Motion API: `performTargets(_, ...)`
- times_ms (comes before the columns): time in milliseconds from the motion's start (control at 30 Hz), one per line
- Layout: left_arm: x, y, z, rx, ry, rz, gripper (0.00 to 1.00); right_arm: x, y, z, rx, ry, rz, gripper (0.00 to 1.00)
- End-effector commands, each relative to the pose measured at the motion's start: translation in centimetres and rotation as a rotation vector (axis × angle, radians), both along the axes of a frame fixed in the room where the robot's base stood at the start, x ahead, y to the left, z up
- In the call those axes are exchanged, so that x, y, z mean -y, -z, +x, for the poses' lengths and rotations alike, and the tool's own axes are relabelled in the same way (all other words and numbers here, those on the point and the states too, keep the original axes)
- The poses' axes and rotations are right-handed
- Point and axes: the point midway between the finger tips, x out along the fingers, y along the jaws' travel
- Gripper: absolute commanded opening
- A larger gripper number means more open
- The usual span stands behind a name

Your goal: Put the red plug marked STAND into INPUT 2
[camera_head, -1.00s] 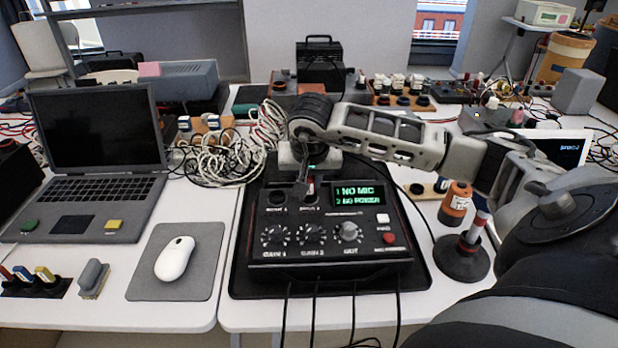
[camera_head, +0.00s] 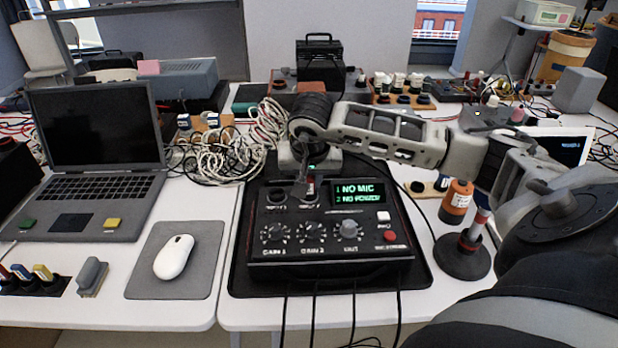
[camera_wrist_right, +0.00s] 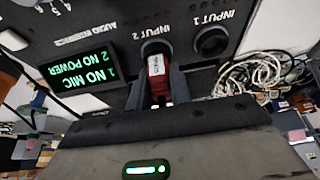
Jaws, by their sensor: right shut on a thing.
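My right gripper (camera_head: 306,190) is shut on the red plug (camera_wrist_right: 156,88), which has a white label with small dark text. The plug is at the INPUT 2 socket (camera_wrist_right: 152,48) of the black audio box (camera_head: 330,272), in line with it. Its tip is at the socket mouth; how deep it sits I cannot tell. The INPUT 1 socket (camera_wrist_right: 212,42) beside it is empty. The box's display (camera_head: 360,193) reads "1 NO MIC, 2 NO POWER". In the head view the fingers partly cover the plug. My left gripper is not in view.
A dark round stand (camera_head: 462,258) with a red and white upright piece and an orange bottle (camera_head: 456,202) are right of the box. White cables (camera_head: 225,150) lie behind it at left. A laptop (camera_head: 95,135) and a mouse (camera_head: 174,257) are on the left table.

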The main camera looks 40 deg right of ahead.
Motion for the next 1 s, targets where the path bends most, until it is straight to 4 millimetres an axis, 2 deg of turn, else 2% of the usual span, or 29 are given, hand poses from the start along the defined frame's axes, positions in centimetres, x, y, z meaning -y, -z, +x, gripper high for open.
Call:
performTargets(200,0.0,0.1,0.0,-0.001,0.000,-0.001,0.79,0.0,0.0,0.0,0.000,0.000,0.000,0.00)
performTargets(233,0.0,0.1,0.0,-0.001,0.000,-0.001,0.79,0.0,0.0,0.0,0.000,0.000,0.000,0.24)
performTargets(300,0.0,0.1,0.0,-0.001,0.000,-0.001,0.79,0.0,0.0,0.0,0.000,0.000,0.000,0.43)
performTargets(333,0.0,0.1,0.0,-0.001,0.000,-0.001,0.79,0.0,0.0,0.0,0.000,0.000,0.000,0.46)
performTargets(700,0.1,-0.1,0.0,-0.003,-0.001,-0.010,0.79,0.0,-0.1,0.0,0.000,0.000,0.000,0.46)
performTargets(867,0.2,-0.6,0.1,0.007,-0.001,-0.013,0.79,-0.6,-2.6,-0.7,0.005,-0.003,-0.002,0.46)
performTargets(1000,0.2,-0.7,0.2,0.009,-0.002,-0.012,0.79,-1.5,-5.8,-1.7,0.006,-0.003,-0.002,0.46)
